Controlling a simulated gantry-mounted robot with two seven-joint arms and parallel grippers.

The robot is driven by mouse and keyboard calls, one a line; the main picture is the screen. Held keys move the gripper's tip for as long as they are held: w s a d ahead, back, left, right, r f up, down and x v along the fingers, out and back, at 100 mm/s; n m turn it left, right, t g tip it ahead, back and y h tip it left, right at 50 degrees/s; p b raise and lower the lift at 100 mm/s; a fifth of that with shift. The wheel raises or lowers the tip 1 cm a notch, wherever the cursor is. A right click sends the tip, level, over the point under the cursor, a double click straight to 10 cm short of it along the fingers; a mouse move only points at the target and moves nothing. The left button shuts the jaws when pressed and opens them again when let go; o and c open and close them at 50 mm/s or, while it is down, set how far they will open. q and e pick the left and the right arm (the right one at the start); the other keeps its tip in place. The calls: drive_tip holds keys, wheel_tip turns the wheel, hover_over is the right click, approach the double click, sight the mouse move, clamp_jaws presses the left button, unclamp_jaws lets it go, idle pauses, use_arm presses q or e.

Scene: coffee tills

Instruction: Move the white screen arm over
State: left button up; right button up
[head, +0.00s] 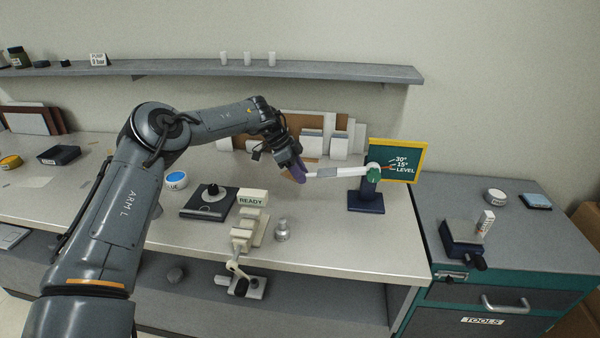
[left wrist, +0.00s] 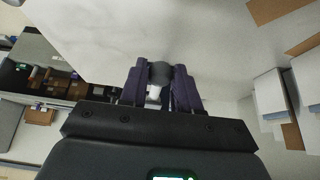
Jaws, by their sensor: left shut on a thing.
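The white screen arm (head: 345,171) reaches left from a green pivot (head: 374,173) on a dark blue stand (head: 366,199). It looks close to level, with a grey band along it. My left gripper (head: 300,176) is shut on its left end. In the left wrist view, my purple fingers (left wrist: 160,88) close around a grey, rounded end piece (left wrist: 160,70). A green board with a yellow frame (head: 413,165) stands behind the pivot and reads 30°, 15° and LEVEL. My right gripper is not in view.
White and brown boards (head: 310,140) lean at the wall behind my left gripper. A READY sign (head: 252,198) and a small metal piece (head: 282,230) stand on the counter (head: 335,250) in front. A grey shelf (head: 330,70) hangs above. A tools cabinet (head: 510,300) stands at right.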

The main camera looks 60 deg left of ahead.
use_arm(q)
drive_tip(key=shift+s+a+r+p, duration=0.15)
drive_tip(key=shift+r+p, duration=1.4)
drive_tip(key=shift+r, duration=0.85)
drive_tip(key=o, duration=0.9)
drive_tip(key=shift+f, duration=0.1)
